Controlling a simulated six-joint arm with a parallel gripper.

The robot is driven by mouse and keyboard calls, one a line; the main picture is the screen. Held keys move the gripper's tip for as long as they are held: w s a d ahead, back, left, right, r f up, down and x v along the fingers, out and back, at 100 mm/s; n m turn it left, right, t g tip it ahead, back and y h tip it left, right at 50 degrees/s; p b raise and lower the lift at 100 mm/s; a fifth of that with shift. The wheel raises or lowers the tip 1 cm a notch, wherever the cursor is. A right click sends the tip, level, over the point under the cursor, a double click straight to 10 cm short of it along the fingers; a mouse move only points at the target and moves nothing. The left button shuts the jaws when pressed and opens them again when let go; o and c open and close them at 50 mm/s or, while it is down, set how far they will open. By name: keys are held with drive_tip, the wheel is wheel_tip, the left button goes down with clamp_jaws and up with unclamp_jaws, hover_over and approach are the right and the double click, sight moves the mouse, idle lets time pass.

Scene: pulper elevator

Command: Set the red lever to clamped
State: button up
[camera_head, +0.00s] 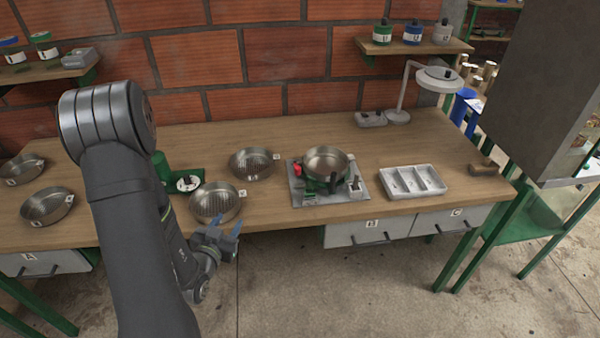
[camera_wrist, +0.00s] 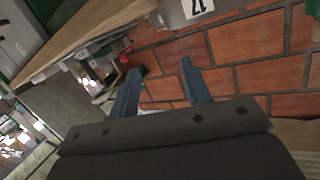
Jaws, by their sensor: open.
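The red lever (camera_head: 297,169) shows as a small red knob at the left side of a grey fixture plate (camera_head: 330,198) on the workbench. A round metal pan (camera_head: 326,162) sits on top of the fixture, with green and dark parts under it. My gripper (camera_head: 226,228) is at the bench's front edge, left of the fixture and well apart from it. Its two blue fingers are spread and empty. In the wrist view the gripper (camera_wrist: 160,82) points toward the brick wall. A small red spot shows there near the left finger; I cannot tell if it is the lever.
Perforated round pans (camera_head: 215,202) and (camera_head: 251,163) stand between my arm and the fixture. A divided white tray (camera_head: 412,182) lies right of the fixture. A desk lamp (camera_head: 398,113) stands behind it.

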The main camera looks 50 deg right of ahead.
drive_tip(key=d+m, duration=0.2)
drive_tip(key=s+d+m, duration=0.1)
drive_tip(key=d+m, duration=0.2)
drive_tip(key=d+m+g+h, duration=0.1)
drive_tip(key=d+m, duration=0.1)
drive_tip(key=shift+s+d+m, duration=0.15)
drive_tip(key=shift+s+m, duration=0.15)
drive_tip(key=shift+s, duration=0.1)
clamp_jaws()
drive_tip(key=s+d+m, duration=0.1)
drive_tip(key=d+m, duration=0.2)
drive_tip(key=s+d+m+g+h, duration=0.1)
drive_tip(key=s+d+m, duration=0.1)
drive_tip(key=d+m, duration=0.1)
drive_tip(key=s+d+m, duration=0.1)
drive_tip(key=d+m, duration=0.2)
drive_tip(key=m, duration=0.1)
drive_tip(key=shift+s+d+r+g+h, duration=0.2)
drive_tip(key=shift+s+r+g+h, duration=0.1)
drive_tip(key=shift+s+g+h, duration=0.1)
drive_tip(key=shift+s+d+m, duration=0.25)
drive_tip(key=shift+d+m, duration=0.25)
